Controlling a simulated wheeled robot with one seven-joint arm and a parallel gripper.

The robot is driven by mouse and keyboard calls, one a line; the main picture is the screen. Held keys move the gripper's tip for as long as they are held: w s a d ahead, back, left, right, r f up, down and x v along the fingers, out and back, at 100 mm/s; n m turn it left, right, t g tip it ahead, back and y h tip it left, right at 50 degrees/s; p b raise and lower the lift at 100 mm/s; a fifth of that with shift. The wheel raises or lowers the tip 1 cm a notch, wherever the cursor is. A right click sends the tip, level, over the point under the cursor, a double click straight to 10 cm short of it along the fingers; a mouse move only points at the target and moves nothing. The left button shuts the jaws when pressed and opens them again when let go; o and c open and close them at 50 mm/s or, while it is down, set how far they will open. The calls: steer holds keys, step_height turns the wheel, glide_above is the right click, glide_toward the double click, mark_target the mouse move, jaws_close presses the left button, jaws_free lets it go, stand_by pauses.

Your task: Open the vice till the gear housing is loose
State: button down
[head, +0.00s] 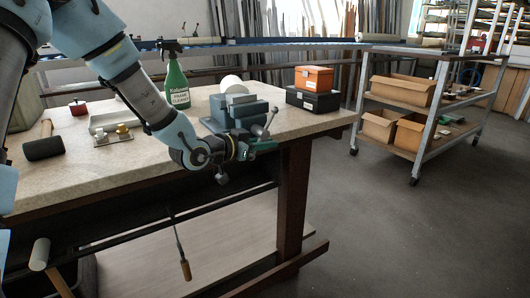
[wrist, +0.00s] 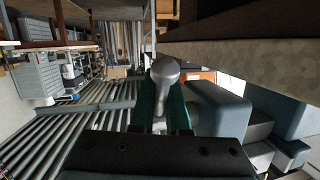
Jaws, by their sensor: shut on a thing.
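The blue-grey vice (head: 240,114) stands at the front right edge of the workbench. Its body also shows at the right of the wrist view (wrist: 220,112). Pale grey blocks show at the top of its jaws; I cannot tell clearly which part is the gear housing or how tightly it sits. The vice handle (wrist: 163,72) has a rounded grey end. My gripper (head: 258,147), with green fingers, is at the vice's front, just off the bench edge. In the wrist view its fingers (wrist: 163,112) are shut on the handle, whose rounded end sticks out beyond them.
A green spray bottle (head: 176,82) stands behind my arm. Orange (head: 314,77) and black (head: 313,99) boxes sit right of the vice. A black-headed mallet (head: 44,149) lies at left on the bench (head: 75,185). A shelf trolley (head: 425,135) stands right; the floor between is clear.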

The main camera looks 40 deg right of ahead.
steer(key=shift+w+r, duration=0.1)
steer(key=shift+w, duration=0.2)
steer(key=c, duration=1.2)
jaws_free()
steer(key=shift+d, duration=0.1)
steer(key=shift+o, duration=1.4)
steer(key=shift+s, duration=0.15)
steer(key=v, duration=1)
steer(key=shift+a+b, duration=0.4)
steer(key=shift+a, duration=0.05)
steer(key=shift+o, duration=0.3)
